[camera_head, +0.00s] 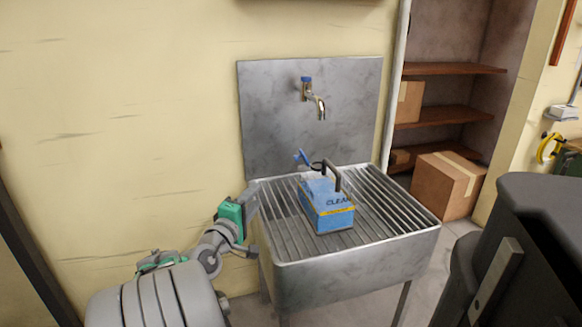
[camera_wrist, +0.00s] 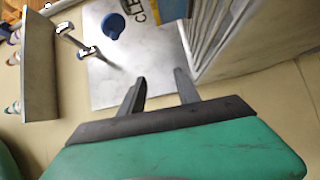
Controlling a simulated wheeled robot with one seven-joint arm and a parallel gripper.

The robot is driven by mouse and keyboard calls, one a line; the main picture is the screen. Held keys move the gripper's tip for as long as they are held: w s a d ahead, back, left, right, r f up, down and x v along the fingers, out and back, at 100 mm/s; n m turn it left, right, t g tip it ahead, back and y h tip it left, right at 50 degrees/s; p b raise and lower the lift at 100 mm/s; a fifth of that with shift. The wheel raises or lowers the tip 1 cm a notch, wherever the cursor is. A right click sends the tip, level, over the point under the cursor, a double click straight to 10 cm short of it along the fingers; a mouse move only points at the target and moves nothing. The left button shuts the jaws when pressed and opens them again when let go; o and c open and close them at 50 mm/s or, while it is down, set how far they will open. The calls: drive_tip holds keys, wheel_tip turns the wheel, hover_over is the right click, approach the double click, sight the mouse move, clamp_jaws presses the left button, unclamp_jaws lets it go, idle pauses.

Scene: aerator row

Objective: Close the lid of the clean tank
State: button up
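The clean tank (camera_head: 328,208) is a blue box with "CLEAN" lettering and a yellow stripe, standing upright on the ribbed sink top. Its blue lid (camera_head: 301,157) stands raised at the tank's back left end, so it looks open. A dark handle (camera_head: 336,175) rises from the tank top. In the wrist view the tank (camera_wrist: 145,12) is partly cut off at the top edge, with the round blue lid (camera_wrist: 113,26) beside it. My gripper (camera_head: 251,196) is at the sink's left edge, left of the tank and apart from it. In the wrist view its fingers (camera_wrist: 160,77) are spread with nothing between them.
The metal sink (camera_head: 345,272) has a tall backsplash (camera_head: 270,115) with a tap (camera_head: 315,98) above the tank. A shelf alcove with a cardboard box (camera_head: 447,186) is at right. A dark bin (camera_head: 535,235) stands at front right. The wall left of the sink is bare.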

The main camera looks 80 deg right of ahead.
drive_tip(key=s+d+r+n+g+h, duration=0.2)
drive_tip(key=s+d+r+n, duration=0.1)
drive_tip(key=s+d+r, duration=0.4)
drive_tip(key=shift+s+d+h+b, duration=0.4)
drive_tip(key=shift+s+d, duration=0.35)
drive_tip(key=shift+d, duration=0.3)
drive_tip(key=shift+c, duration=0.5)
clamp_jaws()
